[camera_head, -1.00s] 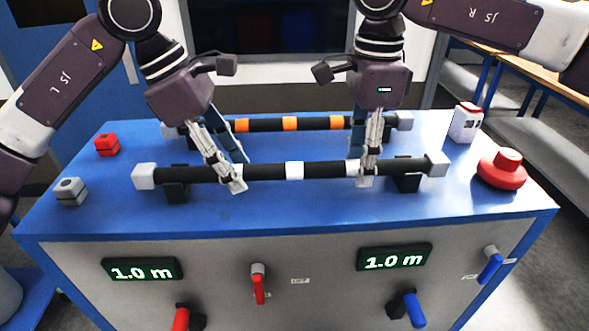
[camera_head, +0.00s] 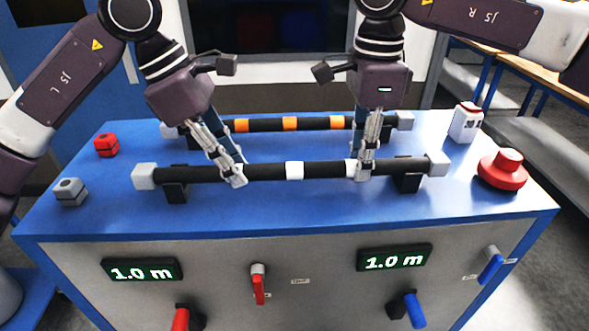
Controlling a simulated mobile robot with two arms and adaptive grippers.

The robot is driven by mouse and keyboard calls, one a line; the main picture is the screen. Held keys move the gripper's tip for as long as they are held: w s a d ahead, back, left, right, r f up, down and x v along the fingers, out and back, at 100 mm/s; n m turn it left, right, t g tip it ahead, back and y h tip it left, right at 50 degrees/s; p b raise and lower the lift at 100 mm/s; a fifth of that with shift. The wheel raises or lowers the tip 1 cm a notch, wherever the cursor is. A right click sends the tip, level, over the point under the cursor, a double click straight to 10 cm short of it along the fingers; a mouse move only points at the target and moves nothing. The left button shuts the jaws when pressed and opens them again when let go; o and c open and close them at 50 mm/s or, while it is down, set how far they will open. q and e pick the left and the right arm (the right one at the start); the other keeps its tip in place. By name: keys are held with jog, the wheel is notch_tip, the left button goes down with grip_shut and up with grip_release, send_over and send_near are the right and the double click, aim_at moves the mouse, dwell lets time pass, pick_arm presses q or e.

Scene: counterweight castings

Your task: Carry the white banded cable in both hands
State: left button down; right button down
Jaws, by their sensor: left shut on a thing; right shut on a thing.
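The white banded cable (camera_head: 265,172) is a straight black bar with white bands and grey end blocks. It lies level on two black cradles (camera_head: 175,192) near the front of the blue bench top. My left gripper (camera_head: 236,174) is shut on the cable left of its middle white band, and its fingers hide a part of the cable there. My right gripper (camera_head: 362,170) is shut on the cable right of the middle, at a white band that its fingers partly cover.
An orange banded cable (camera_head: 268,125) lies behind, partly hidden by my grippers. A red round button (camera_head: 502,170) and a white box (camera_head: 466,122) stand at the right. Red (camera_head: 107,145) and grey (camera_head: 70,191) blocks sit at the left. The blue bench top (camera_head: 290,214) is clear in front.

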pick_arm(q)
jog(key=shift+r, duration=0.15)
pick_arm(e)
jog(key=shift+r, duration=0.1)
